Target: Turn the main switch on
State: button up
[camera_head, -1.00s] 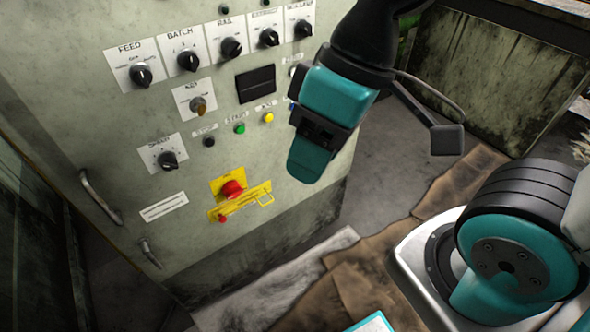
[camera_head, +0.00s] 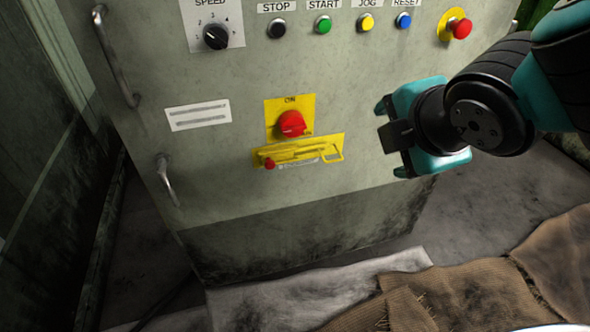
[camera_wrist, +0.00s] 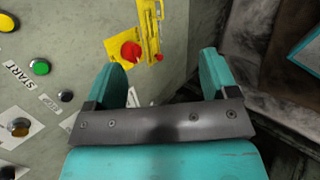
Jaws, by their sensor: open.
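The main switch (camera_head: 291,124) is a red rotary knob on a yellow plate marked "ON" at its top, low on the cabinet front. A yellow hasp bar (camera_head: 298,151) with a small red knob at its left end sits just below it. My gripper (camera_head: 384,122) is open and empty, to the right of the switch and apart from it. In the wrist view the red knob (camera_wrist: 131,51) shows beyond my open fingers (camera_wrist: 165,75), up and left of the gap between them.
Above the switch run a speed dial (camera_head: 215,37), stop, start (camera_head: 323,25), jog and reset buttons, and a red emergency button (camera_head: 461,28). Door handles (camera_head: 167,180) stick out at left. Brown sacking (camera_head: 450,295) lies on the floor in front.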

jog(key=w+a+f+n+t+b, duration=0.2)
jog(key=a+f+n+t+b, duration=0.25)
jog(key=f+n+b, duration=0.55)
jog(key=n+t+y, duration=0.4)
jog(key=n, duration=0.4)
send_near(294, 126)
jog(key=p+x, duration=0.5)
jog(key=x, duration=0.4)
jog(key=shift+w, duration=0.2)
jog(key=shift+c, duration=0.2)
jog(key=c, duration=0.8)
jog(key=shift+c, duration=0.2)
